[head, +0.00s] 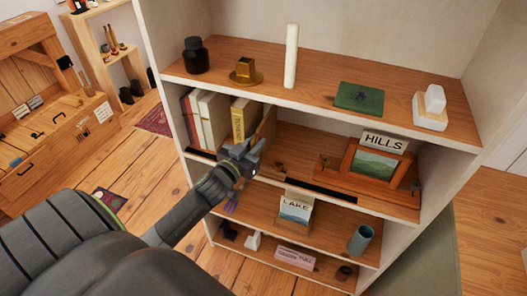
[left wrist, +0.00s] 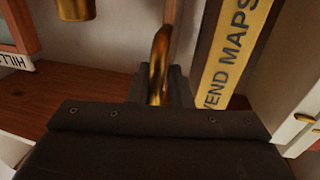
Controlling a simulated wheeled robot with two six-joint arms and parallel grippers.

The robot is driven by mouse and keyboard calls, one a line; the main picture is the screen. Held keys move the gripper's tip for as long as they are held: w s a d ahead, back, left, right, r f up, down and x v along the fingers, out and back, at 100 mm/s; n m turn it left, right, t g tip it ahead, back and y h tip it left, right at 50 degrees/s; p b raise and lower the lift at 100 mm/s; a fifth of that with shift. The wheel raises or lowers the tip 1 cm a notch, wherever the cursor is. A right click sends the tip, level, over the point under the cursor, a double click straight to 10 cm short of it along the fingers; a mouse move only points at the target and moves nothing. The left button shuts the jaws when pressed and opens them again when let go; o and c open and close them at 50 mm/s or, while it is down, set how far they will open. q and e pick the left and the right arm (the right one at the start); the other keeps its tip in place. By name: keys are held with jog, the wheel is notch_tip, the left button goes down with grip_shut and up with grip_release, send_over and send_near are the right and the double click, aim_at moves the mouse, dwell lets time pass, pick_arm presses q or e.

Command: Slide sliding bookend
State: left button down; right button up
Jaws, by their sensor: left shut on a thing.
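The sliding bookend (head: 265,127) is an upright wooden panel on the middle shelf, right of a row of books. Its brass handle (left wrist: 160,52) stands upright in the left wrist view. My left gripper (head: 252,152) is in front of the bookend and shut on this handle; the gripper hides much of the panel's lower part in the head view. The yellow book (head: 239,121) is the nearest book to the bookend; its spine also shows in the left wrist view (left wrist: 230,55). My right gripper is out of view.
A dark strip (head: 320,188) runs along the front edge. The shelf above holds several ornaments, including a white candle (head: 291,57).

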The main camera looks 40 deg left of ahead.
pick_arm(q)
jog(key=shift+a, duration=0.15)
jog(key=c, duration=1.5)
grip_release()
jog(key=shift+s+f, duration=0.1)
jog(key=shift+s, duration=0.4)
jog(key=s+b, duration=0.6)
jog(key=s, duration=1)
jog(key=shift+s+d+b, duration=0.25)
jog(key=shift+d+b, duration=0.1)
jog(key=shift+b, duration=0.05)
